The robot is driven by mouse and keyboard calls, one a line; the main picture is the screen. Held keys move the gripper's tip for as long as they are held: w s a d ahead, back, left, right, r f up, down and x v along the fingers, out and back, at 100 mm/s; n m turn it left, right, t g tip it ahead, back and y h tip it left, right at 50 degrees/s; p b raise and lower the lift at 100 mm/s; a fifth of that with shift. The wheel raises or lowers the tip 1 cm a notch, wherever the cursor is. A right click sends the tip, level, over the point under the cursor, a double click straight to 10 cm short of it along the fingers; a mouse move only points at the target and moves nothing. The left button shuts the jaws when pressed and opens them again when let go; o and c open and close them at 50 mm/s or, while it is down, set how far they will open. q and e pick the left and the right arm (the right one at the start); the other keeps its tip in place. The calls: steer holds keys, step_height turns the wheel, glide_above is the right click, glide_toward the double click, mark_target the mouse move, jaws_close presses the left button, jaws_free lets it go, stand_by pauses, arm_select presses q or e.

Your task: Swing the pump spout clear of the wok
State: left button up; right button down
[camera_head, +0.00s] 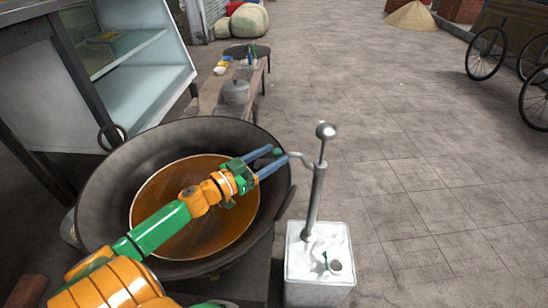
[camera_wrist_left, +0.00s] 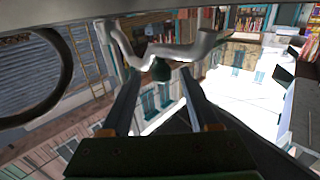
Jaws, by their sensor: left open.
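The silver pump (camera_head: 315,195) stands upright on a white canister (camera_head: 319,284) right of the wok, with a ball knob on its rod. Its thin spout (camera_head: 301,157) reaches left toward the wok's right rim. The wide dark wok (camera_head: 98,185) holds brown-orange liquid (camera_head: 165,205). My left gripper (camera_head: 277,154) reaches across the wok to the spout's end, jaws open. In the left wrist view, the curved spout (camera_wrist_left: 180,48) crosses ahead of the fingers, and its dark green tip (camera_wrist_left: 160,70) sits between the open fingertips. Contact cannot be told. My right gripper is not in view.
A low wooden bench (camera_head: 210,97) with a grey lidded pot (camera_head: 236,92) stands behind the wok. A glass-fronted cabinet (camera_head: 150,90) is at the upper left. A wheeled cart (camera_head: 500,25) stands far right. The paved floor (camera_head: 420,170) right of the pump is clear.

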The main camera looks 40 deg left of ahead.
arm_select(q)
jaws_close()
steer(key=shift+f, duration=0.15)
stand_by(1.2)
